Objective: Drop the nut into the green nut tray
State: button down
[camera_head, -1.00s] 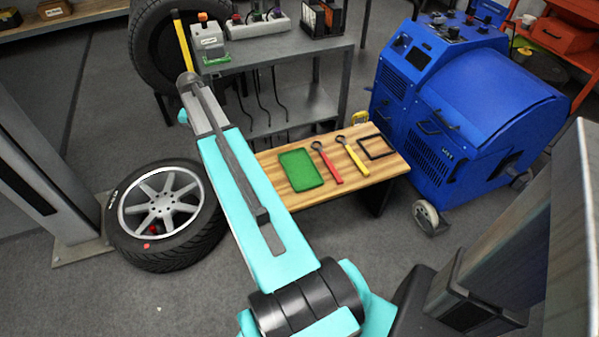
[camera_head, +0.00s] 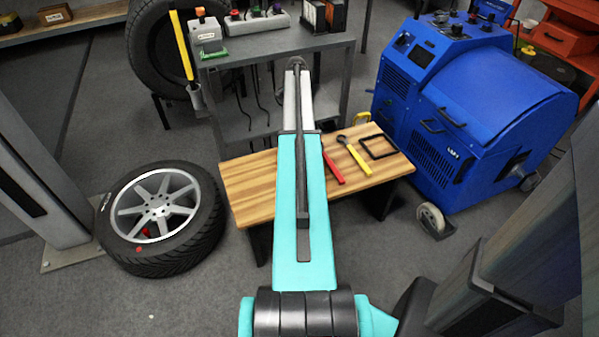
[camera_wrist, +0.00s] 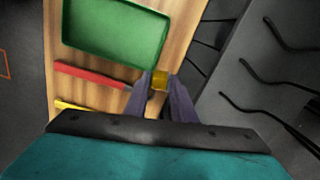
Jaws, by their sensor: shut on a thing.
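My gripper (camera_wrist: 160,84) is shut on a small yellow-brass nut (camera_wrist: 160,79) in the wrist view. The green nut tray (camera_wrist: 115,30) lies on the wooden bench, up and to the left of the nut in that view, and looks empty where it shows. The nut appears just off the tray's corner, over or near the bench edge; its height is hard to tell. In the head view my arm covers the tray, and my gripper and the nut cannot be made out.
A grey shelf unit (camera_head: 290,45) with hanging black hooks stands behind. A blue machine (camera_head: 465,110) stands to the right, a wheel (camera_head: 205,225) to the left.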

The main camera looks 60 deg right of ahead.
jog(key=s+d+f+m+b, duration=0.1)
jog(key=s+d+f+m, duration=0.1)
jog(key=s+d, duration=0.3)
jog(key=shift+s+d, duration=0.35)
jog(key=shift+d, duration=0.2)
jog(key=s+a+f+b, duration=0.1)
jog(key=a, duration=1.5)
jog(key=shift+s+f+b, duration=0.25)
jog(key=shift+s+b, duration=0.05)
jog(key=shift+s, duration=0.05)
jog(key=shift+f+b, duration=0.4)
jog(key=shift+f, duration=1.35)
jog(key=shift+f, duration=0.6)
jog(key=c, duration=1.5)
grip_release()
